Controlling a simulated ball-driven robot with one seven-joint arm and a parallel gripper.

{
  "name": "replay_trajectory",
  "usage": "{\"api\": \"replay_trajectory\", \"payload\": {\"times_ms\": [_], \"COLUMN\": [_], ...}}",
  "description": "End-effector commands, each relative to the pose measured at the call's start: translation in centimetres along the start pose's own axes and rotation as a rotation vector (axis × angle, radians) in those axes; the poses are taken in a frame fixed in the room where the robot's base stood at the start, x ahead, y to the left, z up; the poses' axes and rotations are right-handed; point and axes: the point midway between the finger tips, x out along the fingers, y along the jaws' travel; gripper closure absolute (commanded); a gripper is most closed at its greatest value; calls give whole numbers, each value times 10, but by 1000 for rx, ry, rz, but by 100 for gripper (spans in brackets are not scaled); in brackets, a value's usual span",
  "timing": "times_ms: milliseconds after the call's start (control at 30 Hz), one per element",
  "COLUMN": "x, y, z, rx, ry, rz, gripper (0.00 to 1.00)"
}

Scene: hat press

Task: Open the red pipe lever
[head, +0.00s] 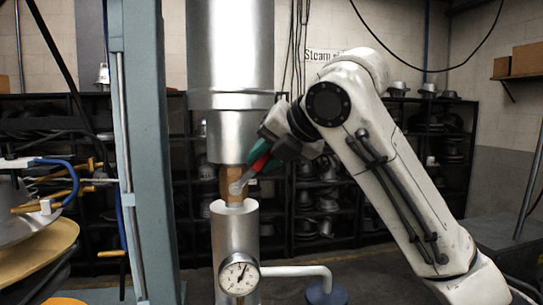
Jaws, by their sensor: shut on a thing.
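The red lever (260,163) shows as a short red grip with a silver arm (241,184) slanting down left to the top of the pipe. The upright silver pipe (233,230) stands at the middle, with a brass-brown fitting (230,182) at its top. My gripper (258,153), dark with green fingers, comes from the right and is shut on the red lever. The fingers hide part of the grip. The lever is tilted, its grip end up and to the right.
A round gauge (238,274) is on the pipe's front. A wide silver cylinder (230,60) hangs above. A blue-grey post (146,160) stands close on the left. A white side pipe (297,271) runs right. Dark shelves (440,140) with metal hat forms line the back.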

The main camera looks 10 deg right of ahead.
Motion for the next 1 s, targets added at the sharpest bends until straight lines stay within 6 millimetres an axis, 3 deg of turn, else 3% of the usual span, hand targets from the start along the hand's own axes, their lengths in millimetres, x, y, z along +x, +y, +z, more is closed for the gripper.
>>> {"api": "replay_trajectory", "payload": {"times_ms": [200, 233, 433, 1000], "x": [1, 1, 0, -1], "y": [0, 0, 0, 1], "z": [-1, -1, -1, 1], "rx": [0, 0, 0, 2], "ry": [2, 2, 2, -3], "rz": [1, 1, 2, 10], "gripper": [100, 76, 57, 55]}}
